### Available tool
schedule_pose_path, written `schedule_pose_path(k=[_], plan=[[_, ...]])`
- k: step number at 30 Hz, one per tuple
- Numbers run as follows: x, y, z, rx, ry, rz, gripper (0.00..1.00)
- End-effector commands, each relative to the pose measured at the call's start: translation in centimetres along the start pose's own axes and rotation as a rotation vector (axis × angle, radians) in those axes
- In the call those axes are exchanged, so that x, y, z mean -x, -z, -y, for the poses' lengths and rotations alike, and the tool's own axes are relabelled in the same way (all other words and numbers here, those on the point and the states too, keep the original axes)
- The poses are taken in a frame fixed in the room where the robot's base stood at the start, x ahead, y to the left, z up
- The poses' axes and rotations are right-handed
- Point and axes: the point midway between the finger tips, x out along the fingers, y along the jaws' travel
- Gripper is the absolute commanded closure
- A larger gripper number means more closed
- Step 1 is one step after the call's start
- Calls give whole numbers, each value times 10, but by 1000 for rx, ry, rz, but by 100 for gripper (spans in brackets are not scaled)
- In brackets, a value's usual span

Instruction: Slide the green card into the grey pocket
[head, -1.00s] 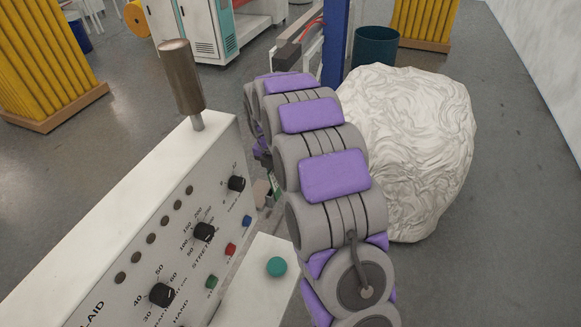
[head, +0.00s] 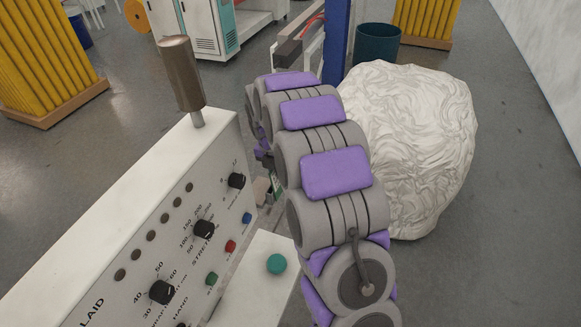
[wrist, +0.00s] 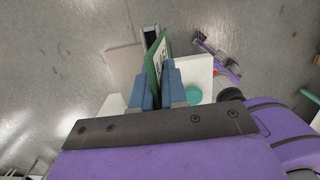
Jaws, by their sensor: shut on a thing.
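The green card (wrist: 152,73) stands upright between the two blue fingers of my gripper (wrist: 158,88) in the wrist view. My gripper is shut on it, and the card's far end sticks out beyond the fingertips. A small part of the card (head: 277,188) shows in the head view beside the panel; my arm hides most of the gripper there. A dark grey slotted piece (wrist: 150,36), which looks like the grey pocket, lies just past the card's far end. I cannot tell whether the card touches it or has entered it.
A white control panel (head: 150,232) with knobs stands left of my arm, with a brown cylinder (head: 180,75) on top. A white ledge with a teal button (head: 277,264) is in front. A large crumpled white bundle (head: 410,150) lies right of my arm.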

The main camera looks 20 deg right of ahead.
Motion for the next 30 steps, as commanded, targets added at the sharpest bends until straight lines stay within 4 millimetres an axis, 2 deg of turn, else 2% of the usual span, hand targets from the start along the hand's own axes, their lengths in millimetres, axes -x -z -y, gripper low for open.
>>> schedule_pose_path(k=[1,11,30], plan=[[0,1,-6,0,-14,3,100],[0,0,-7,1,-17,6,100],[35,-2,-5,-2,-22,13,100]])
